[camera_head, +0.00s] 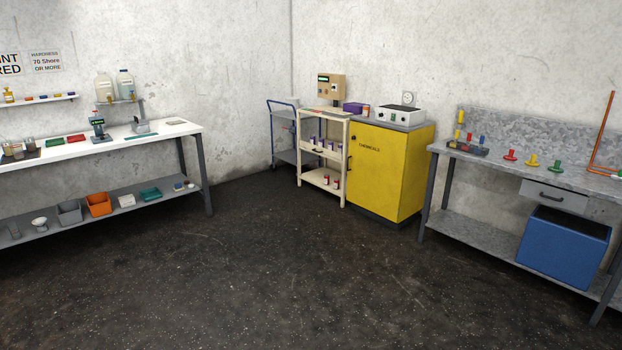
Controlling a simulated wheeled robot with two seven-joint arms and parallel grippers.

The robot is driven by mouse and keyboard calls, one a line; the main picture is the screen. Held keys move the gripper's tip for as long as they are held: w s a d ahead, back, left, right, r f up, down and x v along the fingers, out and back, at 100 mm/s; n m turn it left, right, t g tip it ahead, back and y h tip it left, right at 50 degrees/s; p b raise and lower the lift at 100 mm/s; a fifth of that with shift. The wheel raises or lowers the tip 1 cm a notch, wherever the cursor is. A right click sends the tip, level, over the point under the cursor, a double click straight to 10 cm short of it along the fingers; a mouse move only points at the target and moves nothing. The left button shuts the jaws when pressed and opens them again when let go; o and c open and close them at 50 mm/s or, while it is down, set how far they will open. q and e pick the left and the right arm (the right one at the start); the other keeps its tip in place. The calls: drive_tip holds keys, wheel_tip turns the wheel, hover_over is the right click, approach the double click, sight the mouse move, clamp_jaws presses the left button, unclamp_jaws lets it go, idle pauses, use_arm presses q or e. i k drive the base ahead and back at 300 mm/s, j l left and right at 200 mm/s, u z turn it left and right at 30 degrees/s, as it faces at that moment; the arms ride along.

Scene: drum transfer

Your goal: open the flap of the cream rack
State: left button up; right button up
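The cream rack (344,164) stands upright on the floor near the back corner, between a blue-framed cart and a yellow cabinet. Its middle shelf holds several small bottles with dark or purple parts. Its lowest shelf holds a few small red and white containers. A small dark handle shows on its front at the middle level, perhaps on the flap. I cannot tell clearly whether the flap is open or shut at this size. Neither of my grippers is in view.
The yellow chemicals cabinet (387,180) stands against the rack's right side. The blue-framed cart (285,156) is behind it on the left. A white-topped bench (160,134) is at left, a grey bench (480,155) with a blue bin (563,247) at right. The dark floor (270,260) between is clear.

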sight(333, 154)
drive_tip(key=i, duration=2.35)
drive_tip(key=i+j+z, duration=0.1)
drive_tip(key=i, duration=1.05)
drive_tip(key=i+j, duration=0.1)
drive_tip(key=i, duration=1.1)
drive_tip(key=i+j, duration=0.1)
drive_tip(key=i, duration=1.05)
drive_tip(key=i+j+z, duration=0.15)
drive_tip(key=i+j, duration=0.25)
drive_tip(key=i+j+z, duration=0.1)
drive_tip(key=i+j, duration=0.3)
drive_tip(key=i+j+z, duration=0.15)
drive_tip(key=i+j, duration=0.2)
drive_tip(key=i+j+z, duration=0.15)
drive_tip(key=i+j, duration=0.2)
drive_tip(key=j, duration=0.25)
drive_tip(key=i+j+z, duration=0.15)
drive_tip(key=i+j, duration=0.2)
drive_tip(key=j, duration=0.2)
drive_tip(key=i+j+z, duration=0.1)
drive_tip(key=i+j, duration=0.15)
drive_tip(key=j, duration=0.3)
drive_tip(key=i+j+z, duration=0.15)
drive_tip(key=i+j, duration=0.15)
drive_tip(key=j, duration=0.3)
drive_tip(key=i+j+z, duration=0.15)
drive_tip(key=j, duration=0.5)
drive_tip(key=i+l, duration=0.05)
drive_tip(key=i, duration=0.05)
